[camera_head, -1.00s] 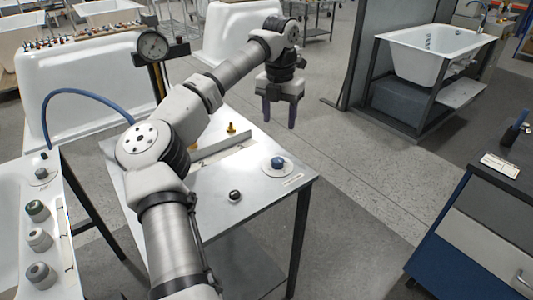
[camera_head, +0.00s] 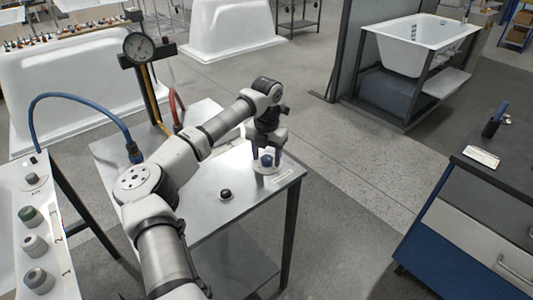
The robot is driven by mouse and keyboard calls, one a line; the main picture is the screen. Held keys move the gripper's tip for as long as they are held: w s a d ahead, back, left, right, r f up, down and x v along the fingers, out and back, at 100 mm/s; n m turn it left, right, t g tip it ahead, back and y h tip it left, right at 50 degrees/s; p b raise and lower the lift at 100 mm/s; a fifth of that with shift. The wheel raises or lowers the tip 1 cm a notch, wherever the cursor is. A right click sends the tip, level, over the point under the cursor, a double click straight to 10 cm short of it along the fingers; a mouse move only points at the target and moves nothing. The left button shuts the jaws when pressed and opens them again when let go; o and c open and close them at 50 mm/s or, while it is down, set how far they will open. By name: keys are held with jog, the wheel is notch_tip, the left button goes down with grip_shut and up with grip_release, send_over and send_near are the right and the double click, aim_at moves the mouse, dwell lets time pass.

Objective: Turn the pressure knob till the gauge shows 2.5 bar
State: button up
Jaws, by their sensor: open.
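A blue-topped knob (camera_head: 266,160) on a pale round base sits near the table's right corner. A black knob (camera_head: 225,195) stands at the table's front; no label tells which is the pressure knob. My gripper (camera_head: 266,158) points down at the blue knob, its fingers open on either side of it. I cannot tell whether they touch it.
The steel table (camera_head: 205,222) has bare room around the black knob. A white panel with several knobs (camera_head: 30,214) is at the left. A blue cabinet (camera_head: 440,240) stands at the right.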

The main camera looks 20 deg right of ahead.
aim_at(266, 158)
jog(key=c, duration=1)
jog(key=m+b, duration=0.1)
jog(key=m, duration=0.1)
jog(key=shift+w+f+m+b, duration=0.1)
jog(key=shift+f+m+b, duration=0.05)
jog(key=shift+m+b, duration=0.45)
jog(key=shift+m, duration=1)
jog(key=o, duration=1)
notch_tip(266, 158, up, 14)
jog(key=b, duration=0.2)
